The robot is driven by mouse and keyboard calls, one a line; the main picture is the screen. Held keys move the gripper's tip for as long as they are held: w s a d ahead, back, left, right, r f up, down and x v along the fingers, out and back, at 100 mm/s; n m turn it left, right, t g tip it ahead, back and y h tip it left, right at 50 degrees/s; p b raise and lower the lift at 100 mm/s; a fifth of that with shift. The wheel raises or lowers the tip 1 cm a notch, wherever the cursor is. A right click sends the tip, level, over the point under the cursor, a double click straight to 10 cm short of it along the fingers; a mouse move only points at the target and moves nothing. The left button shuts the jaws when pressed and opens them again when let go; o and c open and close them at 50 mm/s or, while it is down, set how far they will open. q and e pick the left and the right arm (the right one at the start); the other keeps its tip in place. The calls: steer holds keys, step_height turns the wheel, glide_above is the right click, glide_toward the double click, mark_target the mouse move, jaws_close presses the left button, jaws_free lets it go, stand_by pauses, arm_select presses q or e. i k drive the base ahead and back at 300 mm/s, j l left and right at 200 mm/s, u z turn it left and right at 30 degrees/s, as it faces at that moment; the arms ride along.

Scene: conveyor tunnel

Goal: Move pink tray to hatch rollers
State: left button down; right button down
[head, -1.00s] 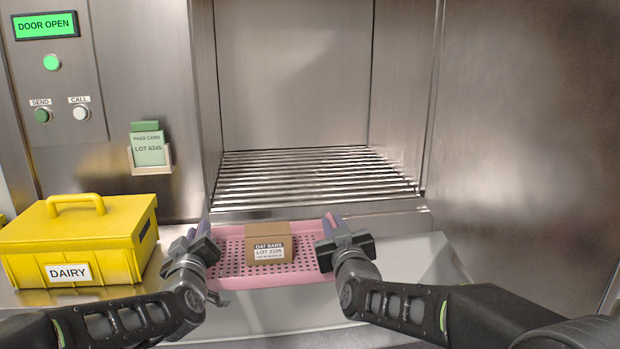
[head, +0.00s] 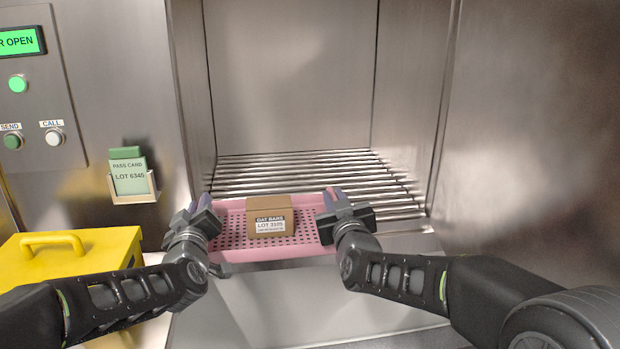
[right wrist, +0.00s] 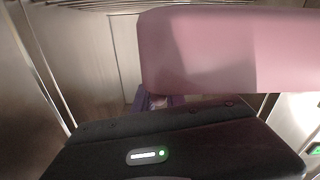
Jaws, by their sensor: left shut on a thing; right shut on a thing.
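The pink tray (head: 300,251) is held level between my two grippers at the front edge of the hatch. A brown carton (head: 271,203) labelled OAT BARS, LOT 310-something, sits in it. My left gripper (head: 204,210) is shut on the tray's left end. My right gripper (head: 334,202) is shut on its right end. In the right wrist view the pink tray wall (right wrist: 230,50) fills the upper right. The hatch rollers (head: 310,170) lie just beyond the tray, whose far part overlaps their near end in the head view.
The hatch is open and its rollers look empty. Steel side walls (head: 190,110) (head: 412,100) bound it. A yellow box (head: 70,262) stands at left. A pass card holder (head: 132,188) and a button panel (head: 35,100) are on the left wall.

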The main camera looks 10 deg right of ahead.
mark_target(293, 192)
steer(key=i+l, duration=0.15)
steer(key=i, duration=0.4)
steer(key=i+l, duration=0.15)
steer(key=i, duration=0.4)
